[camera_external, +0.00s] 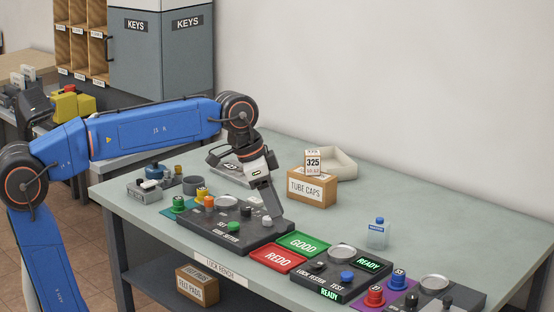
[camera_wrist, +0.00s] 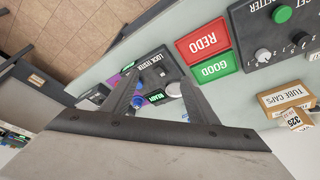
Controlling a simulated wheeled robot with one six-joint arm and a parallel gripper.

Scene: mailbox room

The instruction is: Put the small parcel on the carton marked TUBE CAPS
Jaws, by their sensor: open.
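The small parcel (camera_external: 313,162), white and brown with the label 325, stands upright on top of the brown carton marked TUBE CAPS (camera_external: 312,190). In the wrist view the parcel (camera_wrist: 295,122) and the carton (camera_wrist: 284,98) lie at the right edge, the parcel over the carton's top. My gripper (camera_external: 272,211) is above the dark panel, to the left of the carton and apart from it. In the wrist view my gripper (camera_wrist: 160,78) has its two fingers spread with nothing held between them.
A pale open tray (camera_external: 343,164) lies behind the carton. Green GOOD (camera_external: 303,244) and red REDO (camera_external: 278,259) plates and the lock tester (camera_external: 330,280) are in front. A small bottle (camera_external: 377,234) stands to the right. The bench's back right is clear.

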